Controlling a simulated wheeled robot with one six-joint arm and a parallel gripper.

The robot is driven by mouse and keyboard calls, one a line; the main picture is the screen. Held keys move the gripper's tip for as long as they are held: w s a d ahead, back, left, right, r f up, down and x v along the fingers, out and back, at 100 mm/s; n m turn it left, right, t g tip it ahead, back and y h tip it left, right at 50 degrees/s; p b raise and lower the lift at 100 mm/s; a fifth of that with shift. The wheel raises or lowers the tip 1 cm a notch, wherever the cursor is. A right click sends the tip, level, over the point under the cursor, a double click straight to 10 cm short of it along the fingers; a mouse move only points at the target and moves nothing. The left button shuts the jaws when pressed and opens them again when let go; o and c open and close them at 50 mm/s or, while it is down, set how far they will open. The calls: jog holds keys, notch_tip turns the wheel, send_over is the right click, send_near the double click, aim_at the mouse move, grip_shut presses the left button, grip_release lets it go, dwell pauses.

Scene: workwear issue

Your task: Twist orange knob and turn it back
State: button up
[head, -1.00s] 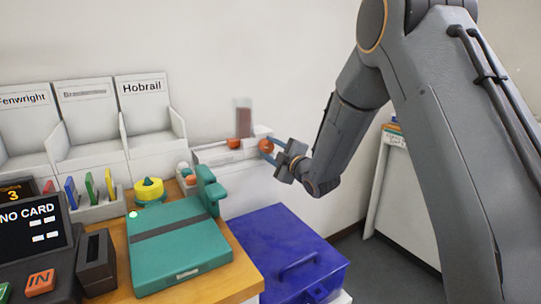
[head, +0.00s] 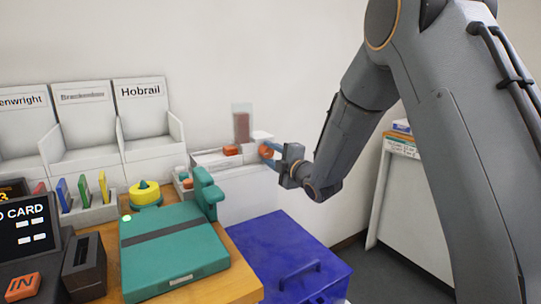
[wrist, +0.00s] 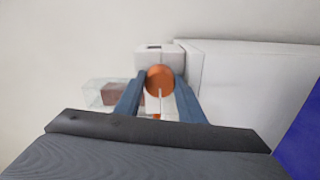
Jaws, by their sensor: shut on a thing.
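The orange knob (head: 266,151) sits on the front of a white dispenser unit (head: 262,136) by the wall. In the wrist view the knob (wrist: 154,74) is round, with a thin pale line running from its middle towards the bottom of the picture. My gripper (wrist: 160,82) has its blue fingers closed on either side of the knob. In the head view my gripper (head: 268,151) reaches the knob from the right, and its fingers partly cover it.
A clear container with brown contents (head: 241,126) stands on the unit, beside a smaller orange part (head: 231,150). A teal case (head: 175,247) lies on the wooden counter. A blue lidded bin (head: 295,255) stands below the arm. White labelled bins (head: 146,110) are at left.

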jog(key=o, duration=1)
jog(key=shift+o, duration=0.2)
jog(key=shift+f, duration=0.1)
